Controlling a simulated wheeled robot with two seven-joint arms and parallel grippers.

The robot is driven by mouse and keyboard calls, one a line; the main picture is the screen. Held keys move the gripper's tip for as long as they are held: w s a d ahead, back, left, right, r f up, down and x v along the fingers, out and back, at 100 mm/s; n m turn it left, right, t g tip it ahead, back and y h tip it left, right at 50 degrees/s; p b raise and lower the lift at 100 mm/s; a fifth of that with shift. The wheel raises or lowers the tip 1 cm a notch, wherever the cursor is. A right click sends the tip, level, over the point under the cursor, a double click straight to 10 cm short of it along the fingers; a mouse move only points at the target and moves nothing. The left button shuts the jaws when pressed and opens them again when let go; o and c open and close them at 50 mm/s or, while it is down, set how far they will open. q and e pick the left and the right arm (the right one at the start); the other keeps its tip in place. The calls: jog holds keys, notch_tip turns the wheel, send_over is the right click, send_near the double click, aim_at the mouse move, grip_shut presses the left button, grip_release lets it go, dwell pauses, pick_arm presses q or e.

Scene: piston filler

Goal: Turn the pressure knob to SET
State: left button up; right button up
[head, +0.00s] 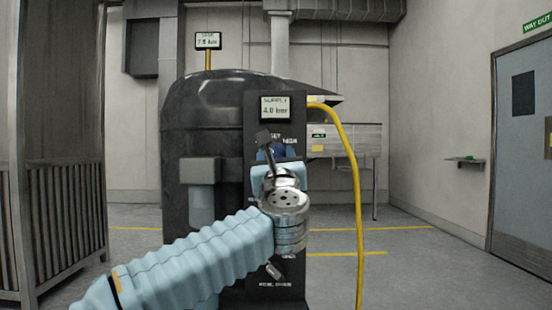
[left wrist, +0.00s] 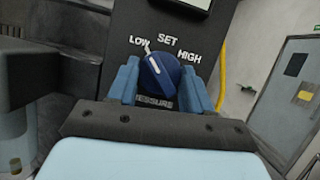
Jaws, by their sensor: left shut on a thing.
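The pressure knob (left wrist: 160,76) is round and dark blue with a white pointer line. In the left wrist view the line points up and left, toward the LOW mark; SET (left wrist: 168,39) is printed above and HIGH (left wrist: 189,57) to the right. My left gripper (left wrist: 160,85) has its two blue fingers on either side of the knob and is shut on it. In the head view my left gripper (head: 280,168) is at the black panel (head: 258,185) and mostly hides the knob. My right gripper is not in view.
A screen (head: 275,108) above the knob reads SUPPLY 4.0 bar. A dark tank (head: 215,110) stands behind the panel. A yellow hose (head: 355,190) hangs at the panel's right. A slatted grey enclosure (head: 55,190) stands at the left. The floor at right is clear.

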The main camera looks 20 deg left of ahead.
pick_arm(q)
jog(key=shift+m+h, duration=0.3)
jog(key=shift+m, duration=0.2)
jog(key=shift+a+m+t+h, duration=0.1)
jog(key=shift+m+t+h, duration=0.25)
jog(key=shift+m, duration=0.45)
jog(key=m+h, duration=0.2)
jog(key=m, duration=0.1)
jog(key=m+h, duration=0.1)
jog(key=m, duration=0.1)
jog(key=shift+a+r+m+p, duration=0.1)
jog(key=shift+r+m+p, duration=0.05)
jog(key=shift+m+p, duration=0.2)
jog(key=m+h+p, duration=0.1)
jog(key=m, duration=0.2)
jog(key=shift+s+m+h+p, duration=0.1)
jog(key=shift+m+h+p, duration=0.15)
jog(key=shift+h+p, duration=0.1)
jog(key=shift+m, duration=0.5)
